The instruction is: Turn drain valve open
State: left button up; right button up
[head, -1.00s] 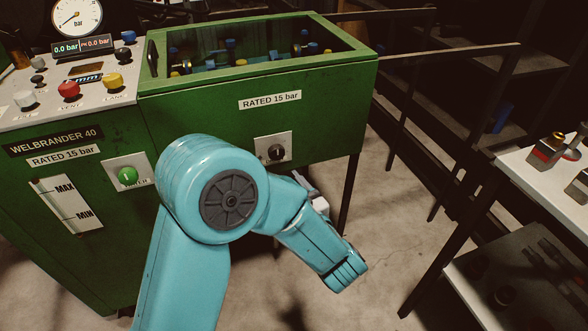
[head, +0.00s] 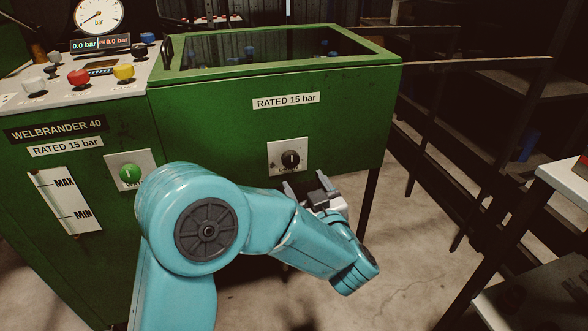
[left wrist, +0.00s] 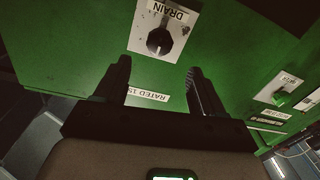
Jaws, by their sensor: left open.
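The drain valve is a black knob (head: 290,159) on a pale square plate on the front of the green tank. In the left wrist view the knob (left wrist: 158,42) sits on its plate labelled DRAIN, upside down, beyond the fingers. My left gripper (head: 308,184) is open and empty, just below and in front of the plate, apart from the knob. In the left wrist view its two fingers (left wrist: 158,75) stand wide apart with the knob between their lines. My right gripper is not in view.
A white-topped table (head: 562,180) stands at right. Dark shelves and rails fill the back right. The floor between is clear.

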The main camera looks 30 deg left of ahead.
aim_at(292, 161)
pick_arm(q)
jog(key=b+x, duration=0.1)
jog(key=x, duration=0.7)
jog(key=shift+w, duration=0.15)
jog(key=c, duration=1.1)
